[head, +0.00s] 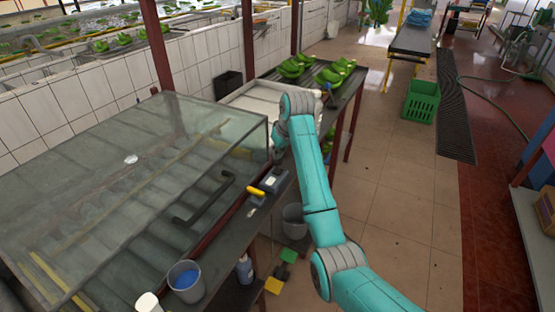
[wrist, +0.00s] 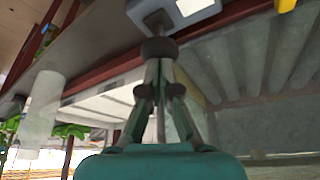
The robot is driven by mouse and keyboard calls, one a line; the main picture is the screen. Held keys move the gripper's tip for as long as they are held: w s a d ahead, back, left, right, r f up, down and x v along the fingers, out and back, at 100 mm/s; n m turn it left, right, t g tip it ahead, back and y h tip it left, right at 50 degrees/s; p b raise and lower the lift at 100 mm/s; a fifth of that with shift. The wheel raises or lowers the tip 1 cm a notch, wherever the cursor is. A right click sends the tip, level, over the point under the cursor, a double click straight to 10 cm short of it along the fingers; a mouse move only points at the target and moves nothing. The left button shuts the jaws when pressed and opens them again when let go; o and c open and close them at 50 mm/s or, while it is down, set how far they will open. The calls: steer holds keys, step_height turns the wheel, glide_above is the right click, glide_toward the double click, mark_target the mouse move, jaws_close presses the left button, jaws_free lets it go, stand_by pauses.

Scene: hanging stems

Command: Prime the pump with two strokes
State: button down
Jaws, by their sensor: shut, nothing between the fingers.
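A small dark box-shaped unit with a pale top panel (head: 275,183), which looks like the pump, sits on the narrow dark ledge beside the glass tank. A yellow handle-like piece (head: 256,191) sticks out at its left. In the wrist view the pale panel (wrist: 178,10) is at the top edge, with a bit of yellow (wrist: 287,4) to its right. My gripper (head: 277,157) is close above and behind the unit in the head view. In the wrist view my gripper (wrist: 159,48) is shut and empty, its tips just below the panel; whether they touch cannot be told.
The glass tank (head: 130,160) fills the left, with a black bar handle (head: 204,200). A cup of blue stuff (head: 186,279) and a bottle (head: 244,268) stand nearer. A grey bucket (head: 294,221) is below the ledge. Green bananas (head: 292,67) lie behind.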

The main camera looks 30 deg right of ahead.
steer(key=shift+f, duration=1.4)
steer(key=shift+r, duration=2.1)
steer(key=shift+f, duration=0.1)
steer(key=shift+f, duration=2)
steer(key=shift+r, duration=2.1)
